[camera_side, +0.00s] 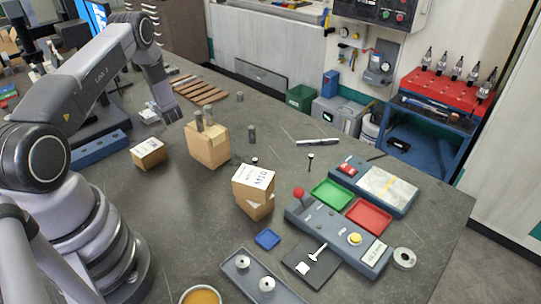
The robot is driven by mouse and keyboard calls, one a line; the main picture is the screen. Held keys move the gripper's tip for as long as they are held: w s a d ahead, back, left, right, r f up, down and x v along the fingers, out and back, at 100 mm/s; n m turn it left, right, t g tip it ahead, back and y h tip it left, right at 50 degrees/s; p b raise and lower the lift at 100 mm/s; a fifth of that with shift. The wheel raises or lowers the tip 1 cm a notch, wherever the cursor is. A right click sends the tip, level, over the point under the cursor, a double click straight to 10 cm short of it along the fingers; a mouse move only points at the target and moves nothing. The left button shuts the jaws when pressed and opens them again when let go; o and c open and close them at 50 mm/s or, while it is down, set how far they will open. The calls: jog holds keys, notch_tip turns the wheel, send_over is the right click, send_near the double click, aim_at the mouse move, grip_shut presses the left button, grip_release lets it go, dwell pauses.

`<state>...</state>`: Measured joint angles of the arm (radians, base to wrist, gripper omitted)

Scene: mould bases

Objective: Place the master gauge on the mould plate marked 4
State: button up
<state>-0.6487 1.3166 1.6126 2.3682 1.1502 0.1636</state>
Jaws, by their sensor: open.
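My gripper (152,114) is at the end of my arm at the upper left, low over the table and small in view. It is open, with nothing seen between its fingers. I cannot tell for certain which thing is the master gauge. A steel ring (404,258) lies at the right, and two knobbed metal pieces stand on a grey tray (243,276) at the front. No plate with a readable 4 shows. A dark square plate (311,263) at the front centre bears a white T-shaped piece. My gripper is far from all of these.
Cardboard boxes stand in the middle: a small one (148,154), a tall one (209,146) with grey cylinders on top, and stacked ones (253,183). A control panel (332,230) with green and red trays fills the right. A blue dish (267,239) lies in front.

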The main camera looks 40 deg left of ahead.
jog(key=v, duration=0.3)
jog(key=shift+d+r, duration=0.15)
jog(key=shift+d, duration=0.05)
jog(key=s+d+r+n+g+h, duration=0.15)
jog(key=d+r+n, duration=0.25)
jog(key=r, duration=0.5)
jog(key=s+d+r+n+g, duration=0.25)
jog(key=d+r+n, duration=0.2)
jog(key=r, duration=0.45)
jog(key=s+d+r+n+g+h, duration=0.1)
jog(key=s+d+r+n, duration=0.25)
jog(key=r, duration=0.55)
jog(key=s+d+r+n+t+h, duration=0.2)
jog(key=s+d+h, duration=0.2)
jog(key=d, duration=0.6)
jog(key=s+d+r+n+t+h, duration=0.2)
jog(key=s+d, duration=0.4)
jog(key=d, duration=0.4)
jog(key=s+d+r+n+t+h, duration=0.3)
jog(key=s+d+h, duration=0.3)
jog(key=d, duration=0.4)
jog(key=shift+n+t, duration=0.4)
jog(key=shift+n, duration=0.3)
